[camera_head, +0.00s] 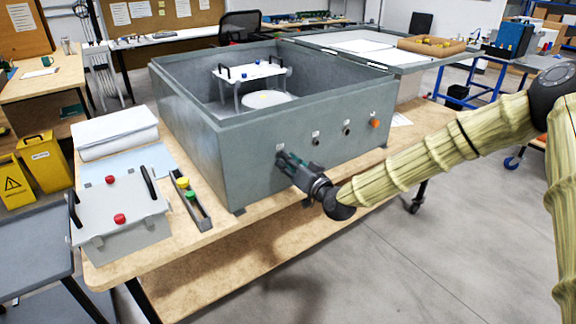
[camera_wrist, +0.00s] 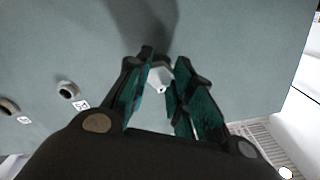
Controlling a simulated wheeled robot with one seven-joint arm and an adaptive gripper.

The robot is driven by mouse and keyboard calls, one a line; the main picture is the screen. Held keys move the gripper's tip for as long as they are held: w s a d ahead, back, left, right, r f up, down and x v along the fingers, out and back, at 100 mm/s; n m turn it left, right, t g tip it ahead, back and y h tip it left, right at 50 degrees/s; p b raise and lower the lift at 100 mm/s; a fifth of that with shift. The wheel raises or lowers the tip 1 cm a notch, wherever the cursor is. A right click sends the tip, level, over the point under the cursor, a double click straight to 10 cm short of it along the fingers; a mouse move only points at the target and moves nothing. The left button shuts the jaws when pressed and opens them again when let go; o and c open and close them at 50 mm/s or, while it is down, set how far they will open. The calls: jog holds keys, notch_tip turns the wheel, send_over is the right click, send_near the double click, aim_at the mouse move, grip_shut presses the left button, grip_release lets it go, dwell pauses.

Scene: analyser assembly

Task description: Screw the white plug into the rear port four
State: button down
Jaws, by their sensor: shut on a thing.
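The grey open-topped box (camera_head: 245,165) stands on the wooden table, with a row of ports along its near wall. My gripper (camera_head: 288,160) is at the leftmost port position in the head view, its fingers pointing at the wall. In the wrist view my gripper (camera_wrist: 162,88) has its green fingers closed around the white plug (camera_wrist: 157,76). The plug is against or very close to the grey wall. The fingers cover its sides and the port behind it is hidden, so I cannot tell how deep it sits.
Dark ports (camera_head: 317,142) and (camera_head: 347,131) and an orange plug (camera_head: 375,123) lie to the right along the wall. A narrow tray (camera_head: 200,213) with yellow and green plugs is left of the box, beside a grey lidded case (camera_head: 120,215). The floor at right is clear.

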jog(key=shift+m+b, duration=0.9)
jog(key=shift+m, duration=2)
jog(key=c, duration=1.4)
grip_release()
jog(key=shift+o, duration=0.2)
jog(key=n+b, duration=1)
jog(key=n, duration=1.4)
jog(key=shift+w+d, duration=0.1)
